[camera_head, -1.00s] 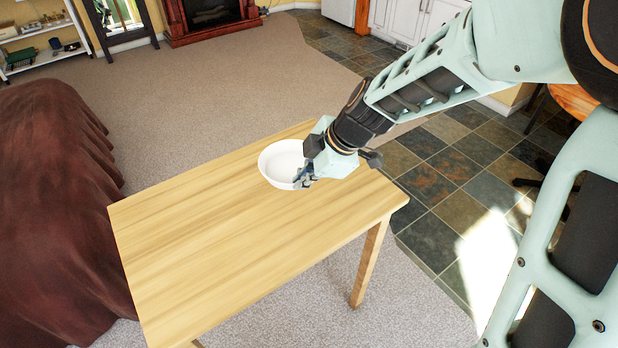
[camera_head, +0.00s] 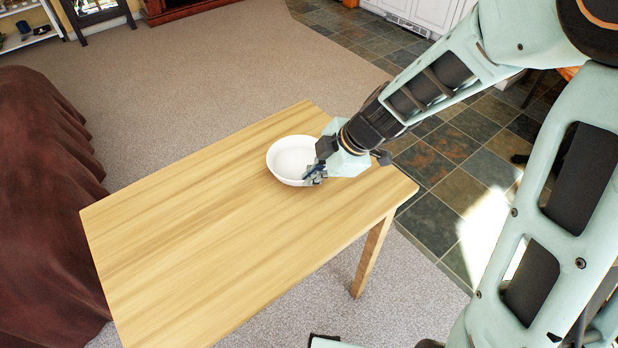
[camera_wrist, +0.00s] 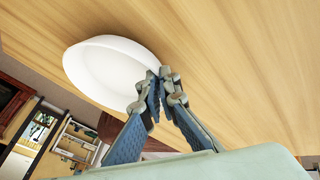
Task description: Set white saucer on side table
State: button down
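The white saucer (camera_head: 292,158), a deep, bowl-like round dish, is over the right half of the light wooden side table (camera_head: 190,235) and looks level. It seems to be resting on the top or very close to it; I cannot see a clear gap. My gripper (camera_head: 314,174) is at the saucer's right rim. In the wrist view the saucer (camera_wrist: 110,68) lies left of my gripper (camera_wrist: 162,80). The two fingers close together at its rim, one on the inner side and one outside. The fingers partly hide that bit of rim.
A brown draped piece of furniture (camera_head: 45,190) stands close to the table's left end. Dark floor tiles (camera_head: 455,190) lie to the right and carpet (camera_head: 200,85) behind. The table's left and near parts are bare.

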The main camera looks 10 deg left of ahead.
jog(key=shift+f, duration=0.6)
jog(key=shift+s, duration=0.1)
jog(key=shift+f+b, duration=0.1)
jog(key=shift+b, duration=0.2)
jog(key=c, duration=2.2)
grip_release()
jog(key=shift+o, duration=0.2)
jog(key=shift+r, duration=0.2)
jog(key=shift+d+r+p, duration=0.1)
jog(key=shift+r+p, duration=0.15)
jog(key=shift+p, duration=0.05)
jog(key=v, duration=1.1)
jog(key=shift+d+p, duration=0.15)
jog(key=shift+p, duration=0.3)
jog(key=shift+s, duration=0.1)
